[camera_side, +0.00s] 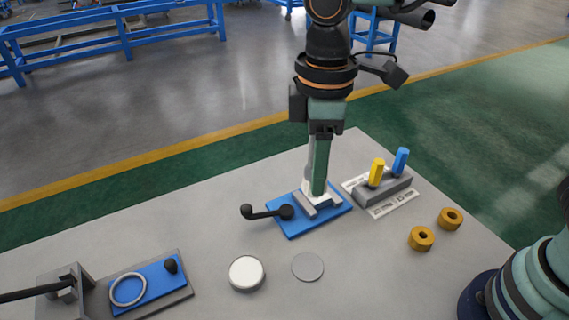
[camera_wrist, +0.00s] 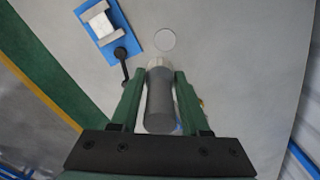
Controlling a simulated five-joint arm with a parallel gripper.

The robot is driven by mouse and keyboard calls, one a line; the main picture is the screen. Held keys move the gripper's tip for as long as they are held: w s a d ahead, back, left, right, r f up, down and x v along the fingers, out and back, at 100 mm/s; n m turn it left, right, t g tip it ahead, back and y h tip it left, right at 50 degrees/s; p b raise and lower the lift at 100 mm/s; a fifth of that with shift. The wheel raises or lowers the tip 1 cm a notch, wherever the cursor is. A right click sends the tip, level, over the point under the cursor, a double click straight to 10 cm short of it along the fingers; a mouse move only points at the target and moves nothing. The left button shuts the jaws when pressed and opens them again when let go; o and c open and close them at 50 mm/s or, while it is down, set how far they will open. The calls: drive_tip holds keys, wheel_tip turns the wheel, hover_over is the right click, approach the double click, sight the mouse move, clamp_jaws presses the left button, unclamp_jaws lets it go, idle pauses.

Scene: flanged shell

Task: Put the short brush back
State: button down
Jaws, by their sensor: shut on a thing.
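My gripper (camera_wrist: 163,76) points down, and its fingers are shut on a dark grey, round thing (camera_wrist: 160,103) that looks like a handle. A pale patch shows at its far end. I cannot tell from its shape whether this is the short brush. In the side view the green fingers (camera_side: 319,165) hide most of it and appear in front of a blue plate (camera_side: 288,228). A grey rack (camera_side: 385,189) on a white labelled card stands right of the plate. A yellow piece (camera_side: 376,172) and a blue piece (camera_side: 401,161) stand upright in it.
The blue plate carries a white block and a black knobbed rod (camera_side: 263,214). Near it are a white round pot (camera_side: 246,273) and a flat grey disc (camera_side: 308,267). Two orange rings (camera_side: 421,238) lie at right. A fixture with a pale ring (camera_side: 128,290) stands at left.

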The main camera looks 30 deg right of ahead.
drive_tip(key=shift+s+a+r+n, duration=0.15)
drive_tip(key=shift+s+a+n, duration=0.15)
drive_tip(key=shift+s+n, duration=0.15)
drive_tip(key=shift+s+f, duration=0.15)
drive_tip(key=shift+f, duration=0.25)
wheel_tip(320, 180, down, 19)
drive_tip(key=shift+r, duration=0.1)
drive_tip(key=shift+c, duration=1.9)
unclamp_jaws()
drive_tip(key=shift+f, duration=0.2)
drive_tip(key=shift+r, duration=0.1)
